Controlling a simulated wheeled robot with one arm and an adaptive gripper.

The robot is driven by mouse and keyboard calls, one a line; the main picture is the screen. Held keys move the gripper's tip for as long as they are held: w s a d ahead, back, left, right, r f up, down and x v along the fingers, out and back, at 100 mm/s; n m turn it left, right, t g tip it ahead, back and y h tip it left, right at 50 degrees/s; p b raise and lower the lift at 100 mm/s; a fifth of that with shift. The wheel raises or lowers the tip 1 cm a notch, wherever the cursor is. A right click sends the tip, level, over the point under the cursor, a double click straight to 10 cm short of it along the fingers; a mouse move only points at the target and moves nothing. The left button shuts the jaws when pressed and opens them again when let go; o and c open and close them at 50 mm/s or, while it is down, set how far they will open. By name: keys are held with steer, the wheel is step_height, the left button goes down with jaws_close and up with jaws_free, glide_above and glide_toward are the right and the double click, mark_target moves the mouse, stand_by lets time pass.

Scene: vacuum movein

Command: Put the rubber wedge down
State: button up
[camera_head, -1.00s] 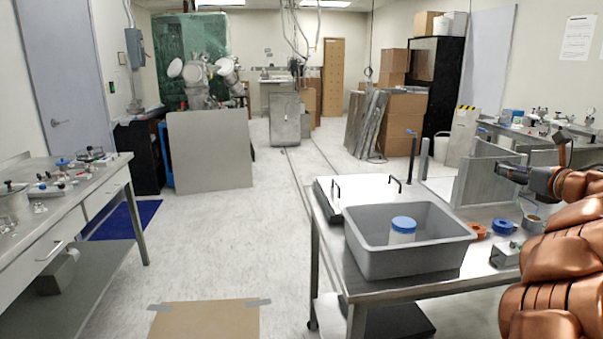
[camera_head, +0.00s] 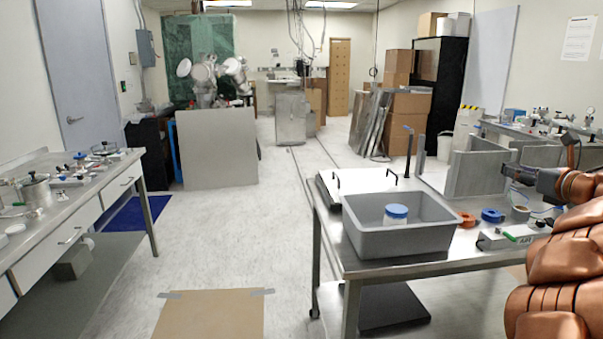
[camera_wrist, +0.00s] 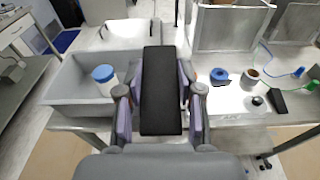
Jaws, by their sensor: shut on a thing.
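The rubber wedge (camera_wrist: 161,92) is a long black block in the middle of the wrist view. My gripper (camera_wrist: 160,104) is shut on it, with one finger against each long side. The wedge is held above the steel table, whose front strip (camera_wrist: 232,125) shows to its right. In the head view my gripper (camera_head: 517,174) is small and dark at the right, over the table area. I cannot make out the wedge there.
A grey bin (camera_head: 400,242) with a blue-lidded jar (camera_head: 396,215) stands on the table (camera_head: 440,266). Upright metal plates (camera_head: 478,172) stand behind.

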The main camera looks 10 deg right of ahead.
steer(key=w+a+f, duration=0.4)
steer(key=w+a, duration=0.5)
steer(key=a, duration=0.2)
steer(key=w+a+f, duration=0.5)
steer(key=w+a, duration=0.3)
steer(key=a, duration=0.2)
steer(key=w+a+f, duration=0.1)
steer(key=a+f, duration=0.3)
steer(key=a, duration=0.8)
steer(key=a+f, duration=0.5)
steer(key=a, duration=0.6)
step_height(320, 180, down, 10)
steer(key=b, duration=1)
step_height(320, 180, up, 21)
steer(key=p, duration=2)
steer(key=shift+w, duration=0.2)
steer(key=shift+d, duration=0.1)
